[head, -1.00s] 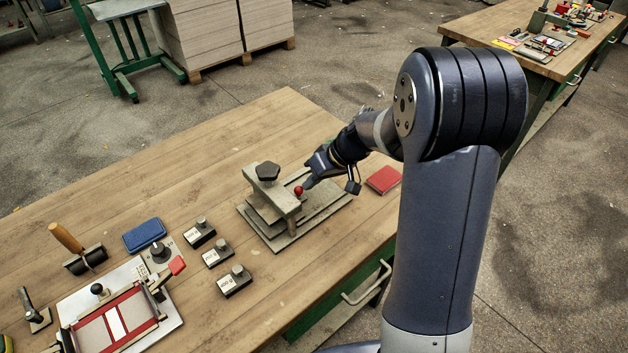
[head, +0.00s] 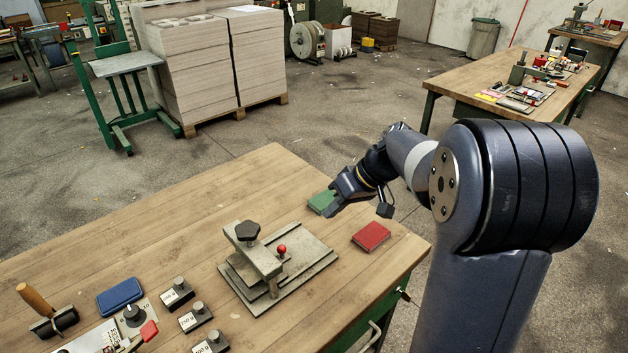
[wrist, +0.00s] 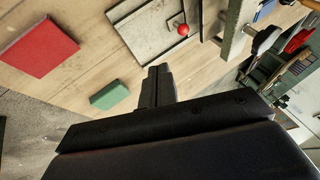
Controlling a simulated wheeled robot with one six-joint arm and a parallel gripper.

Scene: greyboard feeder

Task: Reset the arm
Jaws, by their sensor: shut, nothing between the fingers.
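My arm reaches over the wooden workbench (head: 180,237) from the right in the head view. My gripper (head: 335,208) is above the bench, near the green block and behind the small press (head: 262,262) with its red ball knob (head: 282,249). In the wrist view my gripper (wrist: 157,72) has its fingers together with nothing between them. It is apart from the press, whose red knob (wrist: 183,30) shows just beyond the fingertips in that view.
A red block (head: 371,237) and a green block (head: 321,201) lie near the gripper. Several weights (head: 177,293), a blue case (head: 120,297) and a wooden-handled roller (head: 48,311) lie at the front left. The bench's back left is clear. Stacked board (head: 205,70) stands beyond on the floor.

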